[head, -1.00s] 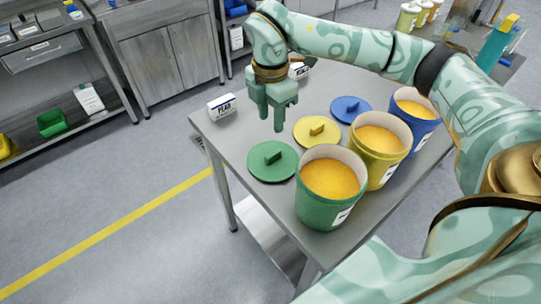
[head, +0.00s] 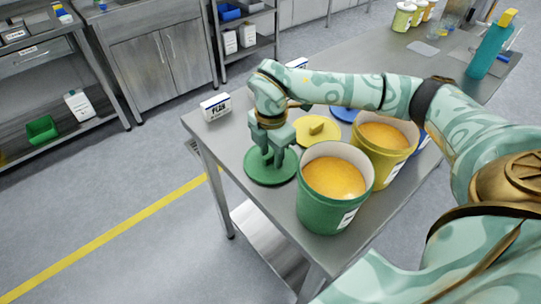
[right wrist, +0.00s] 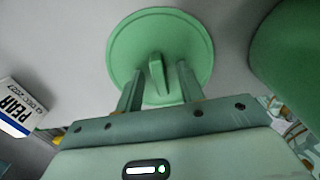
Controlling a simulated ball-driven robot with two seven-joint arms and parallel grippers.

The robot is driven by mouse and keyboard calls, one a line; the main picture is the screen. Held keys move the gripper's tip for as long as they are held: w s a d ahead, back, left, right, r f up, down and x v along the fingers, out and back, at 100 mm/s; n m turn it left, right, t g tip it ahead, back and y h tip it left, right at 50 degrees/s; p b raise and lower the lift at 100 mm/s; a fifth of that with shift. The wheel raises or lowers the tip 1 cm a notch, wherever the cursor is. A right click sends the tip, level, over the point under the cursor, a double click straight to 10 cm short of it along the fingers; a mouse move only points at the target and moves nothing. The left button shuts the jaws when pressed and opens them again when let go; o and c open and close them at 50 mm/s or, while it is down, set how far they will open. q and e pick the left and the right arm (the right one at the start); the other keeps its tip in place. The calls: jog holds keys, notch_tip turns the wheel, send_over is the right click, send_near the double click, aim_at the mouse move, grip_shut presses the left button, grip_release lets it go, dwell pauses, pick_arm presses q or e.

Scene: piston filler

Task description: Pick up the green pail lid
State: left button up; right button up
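The green pail lid (head: 286,172) lies flat on the steel table, left of the green pail (head: 318,213). My right gripper (head: 269,162) points down over the lid in the head view. In the right wrist view, the lid (right wrist: 190,40) shows with its raised bar handle (right wrist: 157,75) between the two fingers of my right gripper (right wrist: 156,88). The fingers are open, with a gap on each side of the handle. Whether the fingertips touch the lid is hard to tell. My left gripper is not in view.
The green pail, full of orange contents, stands close right of the gripper. A yellow lid (head: 318,130), a yellow pail (head: 380,160) and a partly hidden blue lid (head: 343,114) are behind. A PEAR sign (head: 215,107) stands near the table's left edge.

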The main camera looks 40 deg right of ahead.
grip_shut()
